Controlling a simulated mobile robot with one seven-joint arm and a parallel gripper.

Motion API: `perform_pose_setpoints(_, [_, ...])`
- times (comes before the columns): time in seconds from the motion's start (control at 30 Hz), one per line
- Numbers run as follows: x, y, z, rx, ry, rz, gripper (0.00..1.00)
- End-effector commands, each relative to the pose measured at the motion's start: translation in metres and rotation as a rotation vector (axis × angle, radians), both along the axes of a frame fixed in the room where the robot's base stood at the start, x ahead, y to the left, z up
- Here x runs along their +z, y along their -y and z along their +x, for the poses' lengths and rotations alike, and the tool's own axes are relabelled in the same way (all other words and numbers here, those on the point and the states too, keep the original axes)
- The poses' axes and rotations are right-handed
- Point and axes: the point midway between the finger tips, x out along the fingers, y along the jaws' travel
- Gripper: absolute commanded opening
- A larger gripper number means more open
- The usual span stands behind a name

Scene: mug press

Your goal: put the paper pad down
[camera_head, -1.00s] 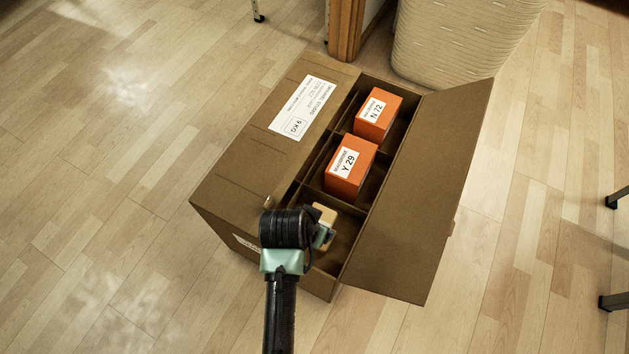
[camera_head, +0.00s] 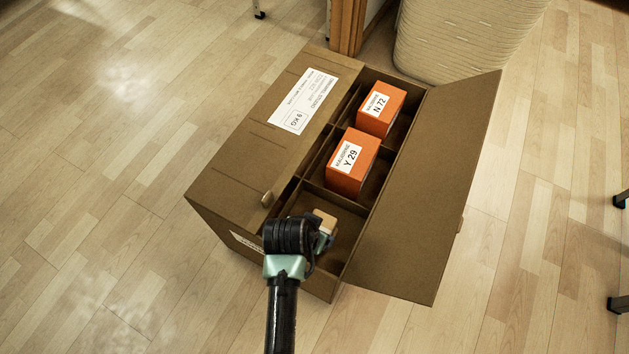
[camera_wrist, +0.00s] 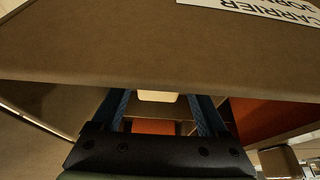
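The paper pad (camera_head: 325,219), a small cream block, is at my gripper (camera_head: 318,236) over or inside the nearest compartment of the brown carton (camera_head: 235,180). The wrist view shows the pad's pale face (camera_wrist: 157,96) between the blue fingers of my gripper (camera_wrist: 160,103). The fingertips are hidden behind a brown carton panel, but the pad moves along with the gripper, so it looks held. I cannot tell whether the pad touches the compartment floor.
Orange boxes marked Y 29 (camera_head: 350,162) and N 72 (camera_head: 380,108) stand in the farther compartments. The carton's open flap (camera_head: 430,190) spreads to the right. A woven basket (camera_head: 455,40) stands behind. Wooden floor lies clear on the left.

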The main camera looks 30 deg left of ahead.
Motion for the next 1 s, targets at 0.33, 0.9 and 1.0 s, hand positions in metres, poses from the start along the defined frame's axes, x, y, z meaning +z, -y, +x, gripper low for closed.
perform_pose_setpoints(0.33, [0.001, 0.000, 0.000, 0.000, 0.000, 0.000, 1.00])
perform_pose_setpoints(0.9, [0.094, -0.001, -0.033, 0.000, 0.000, 0.001, 1.00])
perform_pose_setpoints(1.0, [0.108, -0.001, -0.039, 0.000, 0.000, 0.000, 1.00])
